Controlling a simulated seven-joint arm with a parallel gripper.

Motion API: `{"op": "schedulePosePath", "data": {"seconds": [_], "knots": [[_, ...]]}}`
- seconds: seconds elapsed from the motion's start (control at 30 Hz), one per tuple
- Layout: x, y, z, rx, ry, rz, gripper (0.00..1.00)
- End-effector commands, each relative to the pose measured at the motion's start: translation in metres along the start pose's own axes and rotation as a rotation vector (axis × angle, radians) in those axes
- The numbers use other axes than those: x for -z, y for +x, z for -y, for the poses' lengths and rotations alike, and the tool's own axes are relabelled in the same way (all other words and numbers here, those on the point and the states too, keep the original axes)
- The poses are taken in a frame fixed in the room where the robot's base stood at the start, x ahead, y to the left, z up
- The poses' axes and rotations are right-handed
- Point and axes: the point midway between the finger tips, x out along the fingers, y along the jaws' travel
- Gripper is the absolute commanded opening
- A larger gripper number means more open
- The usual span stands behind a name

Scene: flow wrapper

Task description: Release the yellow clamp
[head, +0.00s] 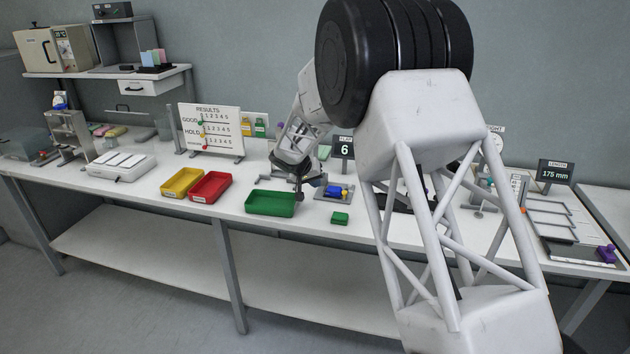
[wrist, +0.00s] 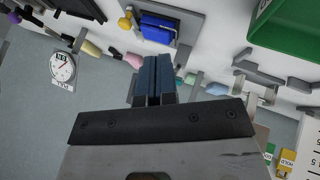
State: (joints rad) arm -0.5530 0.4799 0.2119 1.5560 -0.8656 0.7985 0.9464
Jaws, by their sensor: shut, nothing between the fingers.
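A small fixture (head: 333,196) stands on the bench right of the green tray. It has a blue block (head: 322,191) and a yellow knob-like part, which looks like the yellow clamp (head: 343,190). In the wrist view the blue block (wrist: 158,28) sits on a grey plate, with the yellow clamp (wrist: 126,21) at its left side. My gripper (head: 299,193) is left of the fixture, over the right end of the green tray in the picture. Its fingers (wrist: 156,65) are shut and empty, apart from the clamp. The clamp's exact position is too small to tell.
The green tray (head: 248,205) is beside my gripper. Red (head: 193,197) and yellow (head: 165,190) trays stand farther left. A small green block (head: 340,218) lies in front of the fixture. A display reading 6 (head: 344,147) stands behind it. My arm hides part of the bench.

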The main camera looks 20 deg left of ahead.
Motion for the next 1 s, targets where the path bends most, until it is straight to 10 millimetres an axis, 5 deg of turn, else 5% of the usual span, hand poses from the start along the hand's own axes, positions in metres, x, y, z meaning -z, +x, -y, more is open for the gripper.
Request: {"op": "schedulePosePath", "data": {"seconds": [0.57,1.0], "knots": [[0.0,0.079,0.0,-0.001,0.0,0.001,0.0],[0.0,0.094,-0.035,0.0,-0.001,0.0,0.0]]}}
